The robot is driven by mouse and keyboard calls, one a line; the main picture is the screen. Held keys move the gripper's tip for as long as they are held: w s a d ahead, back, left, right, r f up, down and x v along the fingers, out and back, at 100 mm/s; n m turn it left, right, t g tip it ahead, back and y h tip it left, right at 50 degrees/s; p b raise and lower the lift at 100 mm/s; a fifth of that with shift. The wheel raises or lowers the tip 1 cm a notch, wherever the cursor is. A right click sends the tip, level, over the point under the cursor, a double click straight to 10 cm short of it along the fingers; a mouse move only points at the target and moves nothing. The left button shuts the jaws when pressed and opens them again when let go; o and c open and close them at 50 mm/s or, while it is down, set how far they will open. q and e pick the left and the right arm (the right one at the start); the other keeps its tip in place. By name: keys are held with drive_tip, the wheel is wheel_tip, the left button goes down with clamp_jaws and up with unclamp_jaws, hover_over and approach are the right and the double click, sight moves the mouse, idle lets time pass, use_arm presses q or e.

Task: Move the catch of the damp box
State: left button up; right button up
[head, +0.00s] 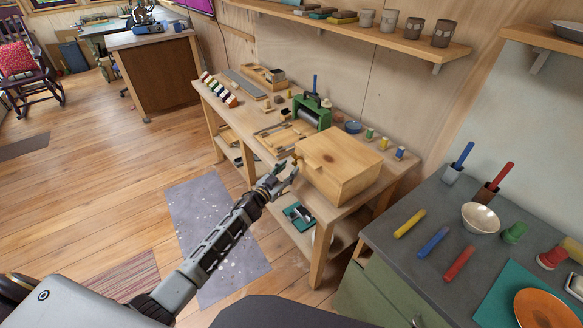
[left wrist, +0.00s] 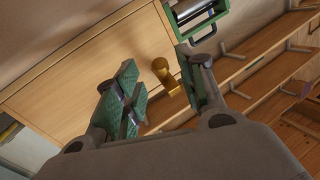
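The damp box (head: 345,162) is a pale wooden box with a lid, standing on the near end of the wooden bench. Its brass catch (left wrist: 164,74) shows in the left wrist view as a short rounded knob at the edge of the box's wood panel (left wrist: 85,72). In the head view the catch is small and partly hidden by my gripper. My left gripper (head: 283,172) is at the box's front left side. In the left wrist view its fingers (left wrist: 160,82) are apart, with the catch showing between them; I cannot tell whether they touch it. My right gripper is not in view.
The bench (head: 255,125) also holds a green roller press (head: 312,112), a blue dish (head: 353,127) and several small spools. A lower shelf (head: 335,240) lies under the box. A grey-topped cabinet (head: 400,262) stands at the right. The floor at left is open.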

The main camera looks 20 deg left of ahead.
sight(297, 159)
use_arm(q)
drive_tip(key=shift+x, duration=1.4)
drive_tip(key=shift+c, duration=0.5)
clamp_jaws()
